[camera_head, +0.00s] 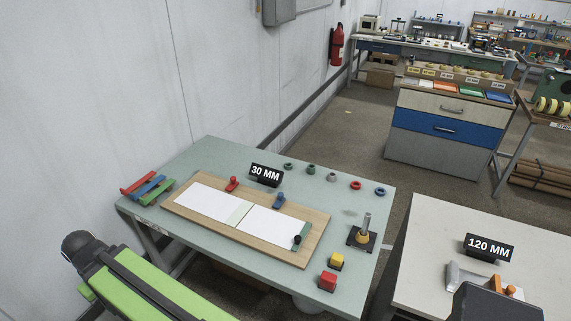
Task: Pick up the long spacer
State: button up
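No piece in the camera view is labelled as the long spacer, and I cannot tell for certain which one it is. Three long bars lie side by side at the left end of the pale green table: a red bar (139,183), a blue bar (148,188) and a green bar (157,192). A short dark green bar (301,236) with a black knob lies at the right end of the wooden board. A red block (327,282) and a yellow block (336,261) sit near the front right. My gripper is not visible; a green and black arm part of mine shows lower left.
The wooden board (287,252) bears white sheets, with red and blue pieces at its back edge. A "30 MM" sign (266,174), several small rings and a post (366,226) stand around it. A second table (421,236) with a "120 MM" sign (489,247) is right.

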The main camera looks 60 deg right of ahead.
aim_at(312, 170)
jog(key=z, duration=0.25)
jog(key=i, duration=1.3)
jog(key=z, duration=0.7)
jog(key=k, duration=0.75)
jog(key=z, duration=0.2)
jog(key=i, duration=0.8)
jog(key=u, duration=0.05)
